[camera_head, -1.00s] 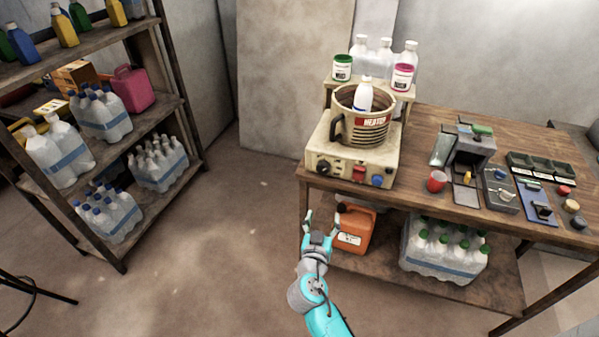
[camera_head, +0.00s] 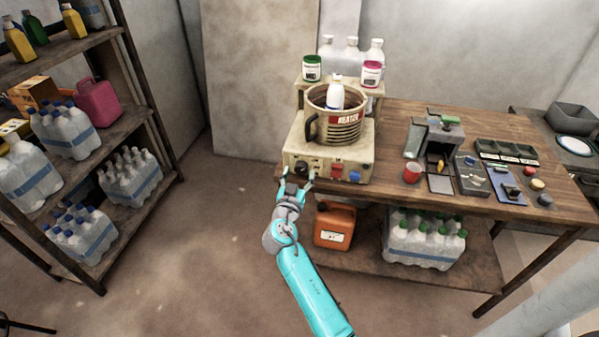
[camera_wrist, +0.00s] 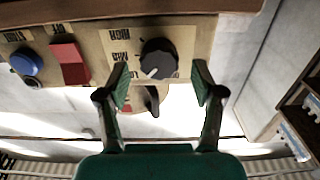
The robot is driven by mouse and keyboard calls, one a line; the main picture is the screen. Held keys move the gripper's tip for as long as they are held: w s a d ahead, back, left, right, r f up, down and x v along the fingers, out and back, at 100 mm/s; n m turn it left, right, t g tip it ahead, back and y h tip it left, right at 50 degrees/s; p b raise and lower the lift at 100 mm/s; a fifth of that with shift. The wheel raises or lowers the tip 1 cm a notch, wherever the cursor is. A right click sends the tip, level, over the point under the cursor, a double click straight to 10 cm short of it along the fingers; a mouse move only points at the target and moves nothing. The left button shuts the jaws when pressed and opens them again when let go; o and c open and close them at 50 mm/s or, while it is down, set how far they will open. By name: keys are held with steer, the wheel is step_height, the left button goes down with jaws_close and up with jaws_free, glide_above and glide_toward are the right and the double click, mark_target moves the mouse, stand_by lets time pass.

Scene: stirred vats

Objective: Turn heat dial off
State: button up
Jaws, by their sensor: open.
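The heat dial is a round black knob (camera_head: 301,168) on the front panel of the beige heater (camera_head: 362,158). In the wrist view the dial (camera_wrist: 158,58) shows a white mark pointing to the lower left, beside printed labels that appear turned over. My gripper (camera_head: 297,181) is open and empty, just in front of the dial. In the wrist view its two fingertips (camera_wrist: 162,82) lie either side of the dial's lower part; I cannot tell whether they touch it. A dark shape below the dial is unclear.
A red switch (camera_head: 337,169) and a blue button (camera_head: 354,176) sit beside the dial. A pot (camera_head: 345,131) holding a white bottle stands on the heater. An orange jug (camera_head: 334,228) is on the lower shelf. Open floor lies left of the table.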

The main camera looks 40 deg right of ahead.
steer(key=shift+x, duration=0.8)
steer(key=shift+c, duration=0.2)
steer(key=c, duration=1.1)
steer(key=n, duration=0.4)
steer(key=shift+n, duration=0.3)
steer(key=n, duration=0.4)
steer(key=shift+w+n, duration=0.1)
steer(key=shift+n, duration=0.2)
